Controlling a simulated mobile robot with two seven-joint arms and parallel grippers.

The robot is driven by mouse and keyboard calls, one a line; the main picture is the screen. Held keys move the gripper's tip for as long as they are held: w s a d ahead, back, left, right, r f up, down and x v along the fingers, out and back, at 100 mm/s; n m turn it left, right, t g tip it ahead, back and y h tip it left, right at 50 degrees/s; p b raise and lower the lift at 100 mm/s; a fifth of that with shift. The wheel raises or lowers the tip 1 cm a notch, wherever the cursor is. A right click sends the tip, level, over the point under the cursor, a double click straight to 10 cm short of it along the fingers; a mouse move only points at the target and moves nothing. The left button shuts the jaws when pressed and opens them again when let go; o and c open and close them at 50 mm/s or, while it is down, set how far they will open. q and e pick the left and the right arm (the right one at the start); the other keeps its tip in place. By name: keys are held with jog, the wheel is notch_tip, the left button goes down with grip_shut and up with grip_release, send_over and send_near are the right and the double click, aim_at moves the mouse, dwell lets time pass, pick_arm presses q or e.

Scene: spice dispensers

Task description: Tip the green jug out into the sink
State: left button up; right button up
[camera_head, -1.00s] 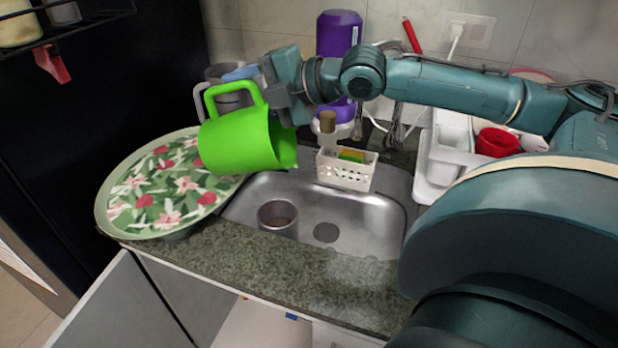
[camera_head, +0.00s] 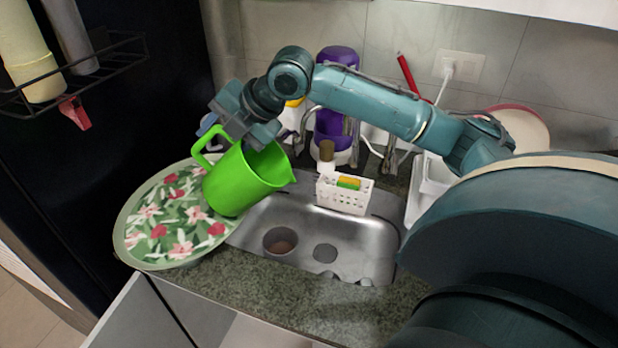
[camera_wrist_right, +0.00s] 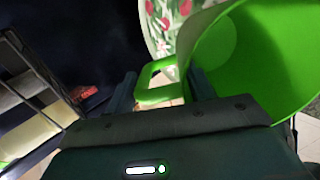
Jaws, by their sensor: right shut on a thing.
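The green jug (camera_head: 238,182) hangs over the left end of the metal sink (camera_head: 360,238) and the edge of the floral tray. It leans a little to the right, with its mouth up and its spout toward the sink. My right gripper (camera_head: 236,136) is above the jug at its handle side. In the right wrist view the fingers (camera_wrist_right: 163,88) stand either side of the jug's handle, and the open mouth of the jug (camera_wrist_right: 285,55) shows at the right. The inside that shows is plain green. My left gripper is not in view.
A floral tray (camera_head: 140,224) sits left of the sink. A white sponge caddy (camera_head: 342,197) is at the sink's back edge, before taps and a purple bottle (camera_head: 338,56). A dark wire rack (camera_head: 120,46) is upper left.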

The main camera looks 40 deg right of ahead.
jog(key=shift+w+a+g+h, duration=0.4)
jog(key=shift+w+a+g, duration=0.1)
jog(key=shift+w+g, duration=0.15)
jog(key=w+g+h, duration=0.1)
jog(key=w+a+f+g+h, duration=0.1)
jog(key=w, duration=0.1)
jog(key=w+a+g, duration=0.1)
jog(key=shift+w+a+f+h, duration=0.2)
jog(key=shift+f+h, duration=0.15)
jog(key=shift+h, duration=0.05)
jog(key=shift+w+a+f+g+h, duration=0.15)
jog(key=shift+w+f+g+h, duration=0.2)
jog(key=shift+f, duration=0.25)
jog(key=shift+w+a+f+g+h, duration=0.15)
jog(key=shift+w+f+g+h, duration=0.1)
jog(key=shift+w+f, duration=0.25)
jog(key=shift+w+a+f+g+h, duration=0.15)
jog(key=shift+w+f+g+h, duration=0.45)
jog(key=shift+g+h, duration=0.1)
jog(key=shift+r, duration=0.15)
notch_tip(320, 180, up, 5)
jog(key=shift+f, duration=0.1)
